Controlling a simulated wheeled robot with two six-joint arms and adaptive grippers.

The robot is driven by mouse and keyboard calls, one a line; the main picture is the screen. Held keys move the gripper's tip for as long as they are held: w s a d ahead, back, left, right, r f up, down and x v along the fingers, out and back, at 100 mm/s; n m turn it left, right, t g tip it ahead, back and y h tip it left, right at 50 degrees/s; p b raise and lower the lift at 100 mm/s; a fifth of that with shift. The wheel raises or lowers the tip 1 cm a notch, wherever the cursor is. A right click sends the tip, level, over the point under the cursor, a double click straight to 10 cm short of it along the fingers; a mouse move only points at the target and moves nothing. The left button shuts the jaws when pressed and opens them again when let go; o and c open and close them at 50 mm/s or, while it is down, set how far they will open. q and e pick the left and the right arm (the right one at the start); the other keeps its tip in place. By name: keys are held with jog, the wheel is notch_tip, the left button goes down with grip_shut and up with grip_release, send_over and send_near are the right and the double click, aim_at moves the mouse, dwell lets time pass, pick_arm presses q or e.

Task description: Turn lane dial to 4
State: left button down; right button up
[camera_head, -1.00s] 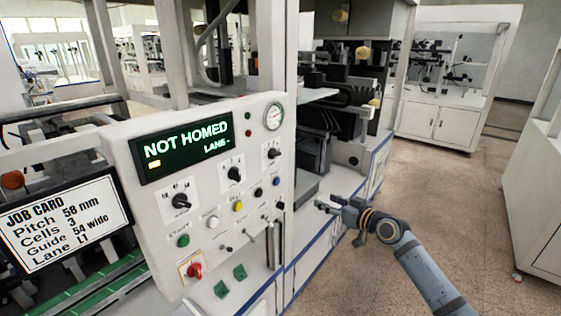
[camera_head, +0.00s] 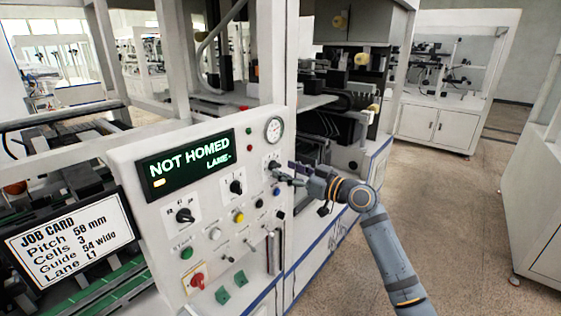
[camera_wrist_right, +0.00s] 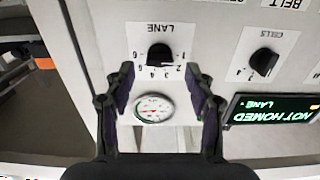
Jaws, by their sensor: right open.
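The black lane dial (camera_wrist_right: 159,55) sits on the white panel under the LANE label in the right wrist view, with numbers around it. In the head view the lane dial (camera_head: 273,165) is at the panel's upper right. My right gripper (camera_head: 284,171) is close in front of it. In the right wrist view my right gripper (camera_wrist_right: 161,72) is open, one finger on each side of the dial's lower area; contact cannot be told. The display (camera_head: 188,165) reads NOT HOMED and LANE with a dash. My left gripper is not in view.
Another black dial (camera_head: 236,187) and the pitch-side dial (camera_head: 184,215) are left of the lane dial. A gauge (camera_head: 274,129) is just above it. Buttons and levers lie below. A job card (camera_head: 66,238) reads Lane L1. Open floor lies to the right.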

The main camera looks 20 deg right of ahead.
aim_at(275, 166)
jog(key=shift+p+x, duration=0.35)
jog(key=shift+x, duration=1.1)
grip_shut()
